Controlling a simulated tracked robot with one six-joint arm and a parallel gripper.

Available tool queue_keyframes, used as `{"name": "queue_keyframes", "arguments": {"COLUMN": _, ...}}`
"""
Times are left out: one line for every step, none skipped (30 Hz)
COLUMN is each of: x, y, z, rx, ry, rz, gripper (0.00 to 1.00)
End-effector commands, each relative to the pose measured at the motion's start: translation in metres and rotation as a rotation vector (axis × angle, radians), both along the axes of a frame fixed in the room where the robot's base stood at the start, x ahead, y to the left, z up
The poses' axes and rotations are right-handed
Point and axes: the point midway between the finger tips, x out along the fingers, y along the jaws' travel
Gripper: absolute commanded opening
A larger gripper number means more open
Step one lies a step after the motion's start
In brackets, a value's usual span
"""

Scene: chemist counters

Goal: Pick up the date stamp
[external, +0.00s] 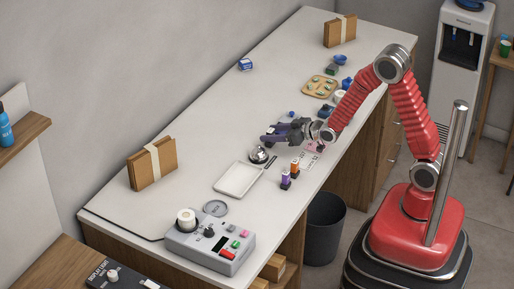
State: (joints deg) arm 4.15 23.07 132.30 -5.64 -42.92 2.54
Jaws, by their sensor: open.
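Small upright stamps stand near the counter's front edge: a purple one (285,180) and an orange one (294,166) behind it. A pinkish item (318,147) lies further back, partly covered by my wrist. I cannot read which of these is the date stamp. My gripper (268,137) is open, dark purple, and reaches left over the counter, beyond the stamps. It appears empty, and its height above the counter is hard to judge.
A silver bell (259,155) stands just below my gripper in the picture, beside a white tray (220,188). A grey console (211,244) is at the near end. A wooden board with green pieces (321,87) and blue items lie further back. The counter's wall side is mostly clear.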

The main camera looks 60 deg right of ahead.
Motion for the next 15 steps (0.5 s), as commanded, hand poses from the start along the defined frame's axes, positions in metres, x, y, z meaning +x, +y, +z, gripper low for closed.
{"name": "queue_keyframes", "arguments": {"x": 0.0013, "y": 0.0001, "z": -0.0007, "rx": 0.0, "ry": 0.0, "rz": 0.0, "gripper": 0.5}}
{"name": "queue_keyframes", "arguments": {"x": 0.0017, "y": 0.0001, "z": -0.0007, "rx": 0.0, "ry": 0.0, "rz": 0.0, "gripper": 0.5}}
{"name": "queue_keyframes", "arguments": {"x": 0.0018, "y": 0.0001, "z": -0.0006, "rx": 0.0, "ry": 0.0, "rz": 0.0, "gripper": 0.5}}
{"name": "queue_keyframes", "arguments": {"x": 0.0017, "y": 0.0001, "z": -0.0006, "rx": 0.0, "ry": 0.0, "rz": 0.0, "gripper": 0.5}}
{"name": "queue_keyframes", "arguments": {"x": 0.0016, "y": 0.0001, "z": -0.0005, "rx": 0.0, "ry": 0.0, "rz": 0.0, "gripper": 0.5}}
{"name": "queue_keyframes", "arguments": {"x": 0.0016, "y": 0.0001, "z": -0.0004, "rx": 0.0, "ry": 0.0, "rz": 0.0, "gripper": 0.5}}
{"name": "queue_keyframes", "arguments": {"x": 0.0016, "y": 0.0001, "z": -0.0004, "rx": 0.0, "ry": 0.0, "rz": 0.0, "gripper": 0.5}}
{"name": "queue_keyframes", "arguments": {"x": 0.0015, "y": 0.0001, "z": -0.0004, "rx": 0.0, "ry": 0.0, "rz": 0.0, "gripper": 0.5}}
{"name": "queue_keyframes", "arguments": {"x": 0.0016, "y": 0.0001, "z": -0.0004, "rx": 0.0, "ry": 0.0, "rz": 0.0, "gripper": 0.5}}
{"name": "queue_keyframes", "arguments": {"x": 0.0017, "y": 0.0, "z": -0.0005, "rx": 0.0, "ry": 0.0, "rz": 0.0, "gripper": 0.5}}
{"name": "queue_keyframes", "arguments": {"x": 0.0022, "y": -0.0001, "z": -0.0008, "rx": 0.0, "ry": 0.0, "rz": 0.0, "gripper": 0.5}}
{"name": "queue_keyframes", "arguments": {"x": 0.0033, "y": -0.0004, "z": -0.0013, "rx": 0.0, "ry": 0.0, "rz": 0.0, "gripper": 0.5}}
{"name": "queue_keyframes", "arguments": {"x": 0.0045, "y": -0.0007, "z": -0.0017, "rx": 0.0, "ry": 0.0, "rz": 0.0, "gripper": 0.5}}
{"name": "queue_keyframes", "arguments": {"x": 0.006, "y": -0.001, "z": -0.0025, "rx": 0.0, "ry": 0.0, "rz": 0.0, "gripper": 0.5}}
{"name": "queue_keyframes", "arguments": {"x": 0.0085, "y": -0.0017, "z": -0.0038, "rx": 0.0, "ry": 0.0, "rz": 0.0, "gripper": 0.5}}
